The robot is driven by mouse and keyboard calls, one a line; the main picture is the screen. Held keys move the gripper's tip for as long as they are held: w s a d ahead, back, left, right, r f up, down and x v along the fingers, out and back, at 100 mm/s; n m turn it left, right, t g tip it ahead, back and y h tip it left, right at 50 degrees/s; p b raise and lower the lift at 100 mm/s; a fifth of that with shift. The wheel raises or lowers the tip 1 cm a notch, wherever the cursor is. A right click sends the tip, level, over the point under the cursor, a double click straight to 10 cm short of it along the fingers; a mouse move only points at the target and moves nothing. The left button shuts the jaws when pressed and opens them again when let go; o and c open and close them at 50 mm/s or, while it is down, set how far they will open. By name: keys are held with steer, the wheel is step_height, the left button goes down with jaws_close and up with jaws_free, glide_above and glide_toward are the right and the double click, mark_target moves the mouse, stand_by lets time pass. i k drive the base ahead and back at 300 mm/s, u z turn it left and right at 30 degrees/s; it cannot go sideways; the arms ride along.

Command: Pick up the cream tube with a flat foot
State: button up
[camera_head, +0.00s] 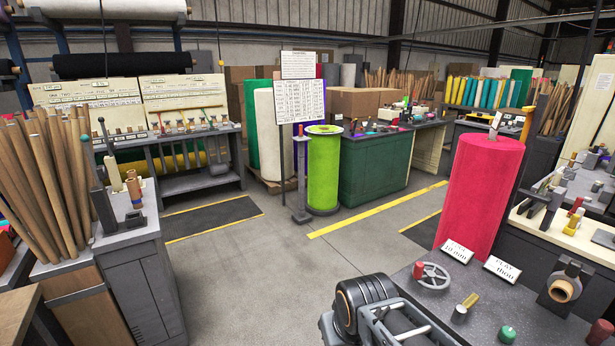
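A pale cream upright tube (113,173) stands on the grey cabinet at the left, beside a tan tube with a blue band (134,188). It may be the cream tube with a flat foot; its lower end is too small to make out. The end of my arm, with what looks like my gripper (400,326), shows at the bottom edge, right of centre. Its fingertips are cut off or unclear, so I cannot tell if it is open or shut. It is far from the cream tube, across the open floor.
The grey cabinet (145,265) stands beside a bin of long brown tubes (45,190). A dark worktop (480,312) with a handwheel (433,276) and small parts is close at the right. A tall red roll (480,195) stands behind it. The middle floor (255,270) is clear.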

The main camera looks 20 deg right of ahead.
mark_target(557, 178)
steer(key=i, duration=3.3)
steer(key=z, duration=2.4)
steer(key=i, duration=6)
steer(key=z, duration=2.6)
